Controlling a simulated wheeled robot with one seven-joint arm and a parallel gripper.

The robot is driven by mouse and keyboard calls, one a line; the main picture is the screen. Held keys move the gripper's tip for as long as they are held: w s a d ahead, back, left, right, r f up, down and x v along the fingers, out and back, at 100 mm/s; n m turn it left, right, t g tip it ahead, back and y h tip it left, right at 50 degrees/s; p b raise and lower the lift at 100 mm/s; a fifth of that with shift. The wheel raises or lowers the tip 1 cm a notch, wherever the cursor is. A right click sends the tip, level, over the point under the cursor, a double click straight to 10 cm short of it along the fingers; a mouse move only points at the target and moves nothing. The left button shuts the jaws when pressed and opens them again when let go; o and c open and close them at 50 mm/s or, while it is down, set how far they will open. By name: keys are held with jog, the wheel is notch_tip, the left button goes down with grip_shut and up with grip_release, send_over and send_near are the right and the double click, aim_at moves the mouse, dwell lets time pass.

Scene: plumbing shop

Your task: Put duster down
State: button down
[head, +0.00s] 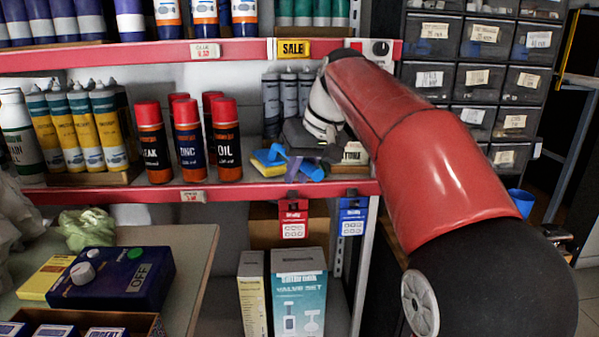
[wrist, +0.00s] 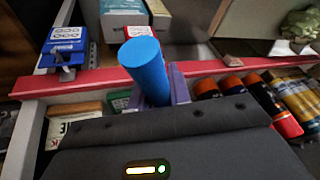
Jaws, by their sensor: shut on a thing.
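The duster shows as a blue cylindrical handle (wrist: 146,68) in the wrist view. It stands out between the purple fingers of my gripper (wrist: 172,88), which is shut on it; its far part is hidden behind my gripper. In the head view my gripper (head: 293,168) is at the right part of the middle shelf, over its front edge. A blue piece of the duster (head: 312,172) shows beside the fingers. Whether the duster touches the shelf I cannot tell.
The red-edged shelf (head: 120,197) holds several spray cans (head: 188,140) left of my gripper. A yellow and blue block (head: 266,163) lies close to it. Dark tubes (head: 271,105) stand behind. Hanging tags (head: 292,222) and boxes (head: 300,290) are below. Drawers (head: 490,38) stand at right.

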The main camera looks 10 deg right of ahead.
jog(key=c, duration=1.3)
grip_release()
jog(key=shift+f, duration=0.1)
jog(key=p+v, duration=0.3)
jog(key=v, duration=0.9)
jog(key=s+d+f+m+t+h, duration=0.1)
jog(key=s+d+f, duration=0.1)
jog(key=s+f, duration=0.9)
jog(key=s+d+f+m+t+h, duration=0.1)
jog(key=s+d+f+m+h, duration=0.1)
jog(key=s+f, duration=1)
notch_tip(320, 180, down, 3)
jog(key=shift+d+r+m+h, duration=0.1)
jog(key=shift+d+m+h, duration=0.2)
jog(key=shift+d, duration=0.3)
